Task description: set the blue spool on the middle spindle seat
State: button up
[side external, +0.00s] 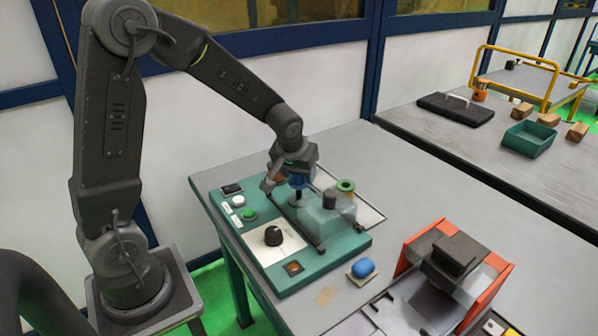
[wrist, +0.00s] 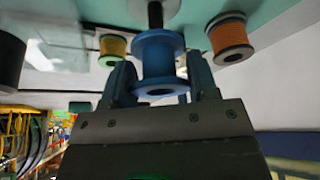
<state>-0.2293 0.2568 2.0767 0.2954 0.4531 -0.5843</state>
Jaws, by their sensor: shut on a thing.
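The blue spool (wrist: 158,62) is held between the two fingers of my gripper (wrist: 160,85), which is shut on it. In the side view the blue spool (side external: 298,181) is partly covered by my gripper (side external: 290,178), above the teal winding station (side external: 345,245). A dark spindle (wrist: 155,14) with a pale round base lines up with the spool's far end in the wrist view. I cannot tell whether its tip is inside the bore. A yellow-green spool (wrist: 112,48) and an orange spool (wrist: 230,38) stand on either side.
A clear cover (side external: 325,220) sits close beside my gripper on the station. A black knob (side external: 273,236) and a green button (side external: 249,214) are at its front. A blue object (side external: 362,268) lies on a pad nearby. An orange-sided fixture (side external: 490,299) stands at right.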

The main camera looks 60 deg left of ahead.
aim_at(299, 187)
jog(key=shift+f, duration=0.3)
jog(key=shift+f, duration=0.4)
jog(key=shift+f, duration=0.45)
jog(key=shift+f, duration=0.6)
jog(key=shift+f, duration=0.55)
dwell(0.7)
jog(key=o, duration=1.2)
jog(key=shift+o, duration=0.2)
